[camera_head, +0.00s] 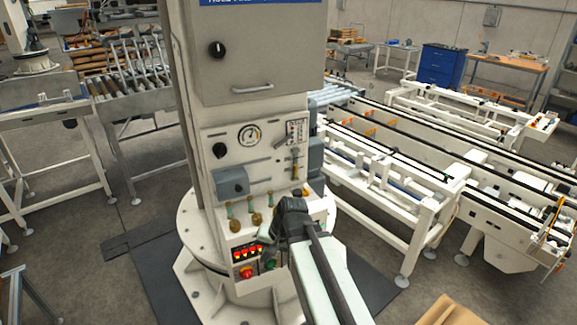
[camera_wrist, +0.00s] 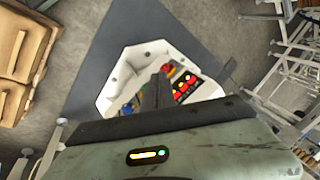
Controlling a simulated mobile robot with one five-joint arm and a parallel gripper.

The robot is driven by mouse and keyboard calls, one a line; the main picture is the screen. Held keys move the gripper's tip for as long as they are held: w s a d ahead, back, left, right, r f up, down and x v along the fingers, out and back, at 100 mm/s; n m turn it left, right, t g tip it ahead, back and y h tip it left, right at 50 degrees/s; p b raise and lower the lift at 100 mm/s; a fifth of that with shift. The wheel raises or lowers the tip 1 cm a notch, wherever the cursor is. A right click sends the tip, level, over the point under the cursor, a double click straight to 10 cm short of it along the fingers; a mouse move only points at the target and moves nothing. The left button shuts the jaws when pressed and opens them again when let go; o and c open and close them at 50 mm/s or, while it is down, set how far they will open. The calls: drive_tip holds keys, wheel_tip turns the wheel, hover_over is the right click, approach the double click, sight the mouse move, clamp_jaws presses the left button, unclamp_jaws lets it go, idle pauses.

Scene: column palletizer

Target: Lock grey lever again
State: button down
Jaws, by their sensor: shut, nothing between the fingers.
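The white control column has a sloped lower panel (camera_head: 237,256) with a row of small green-handled levers (camera_head: 230,212) on brass-coloured bases. A small grey tilted lever-like bar (camera_head: 279,142) sits higher up, beside a label plate; I cannot tell for sure that it is the grey lever or whether it is locked. My gripper (camera_head: 267,238) is in front of the lower panel, below and right of the green levers. In the wrist view my gripper's dark fingers (camera_wrist: 156,92) are shut and empty, over the panel beside the lit red buttons (camera_wrist: 184,88). My wrist hides part of the panel's right side.
A red stop button (camera_head: 246,272) and lit red buttons (camera_head: 246,252) are close to my gripper. Conveyors (camera_head: 400,180) stand to the right. Cardboard (camera_head: 450,311) lies at the bottom right.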

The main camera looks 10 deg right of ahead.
drive_tip(key=w+a+r+m+t+y+b, duration=0.2)
drive_tip(key=w+a+r+m+t+y, duration=0.25)
drive_tip(key=w, duration=0.45)
drive_tip(key=w+r+m+t+y+b, duration=0.2)
drive_tip(key=w+r+m+t+y, duration=0.1)
drive_tip(key=w+r+m, duration=0.4)
drive_tip(key=w+d+r+m+t+h+b, duration=0.1)
drive_tip(key=w+d+r+m+t+b, duration=0.15)
drive_tip(key=w+d, duration=0.2)
drive_tip(key=w+d+r+m+t+b, duration=0.1)
drive_tip(key=w+d+m+t+b, duration=0.15)
drive_tip(key=d, duration=0.35)
drive_tip(key=w+d+f+m+t+h+b, duration=0.1)
drive_tip(key=d+m+t+h+b, duration=0.2)
drive_tip(key=d, duration=1.4)
drive_tip(key=m+t+b, duration=0.1)
drive_tip(key=m, duration=0.2)
drive_tip(key=shift+f+h, duration=0.15)
drive_tip(key=shift+h, duration=0.2)
drive_tip(key=shift+w+a+m, duration=0.1)
drive_tip(key=shift+w+m, duration=0.1)
drive_tip(key=shift+m, duration=0.05)
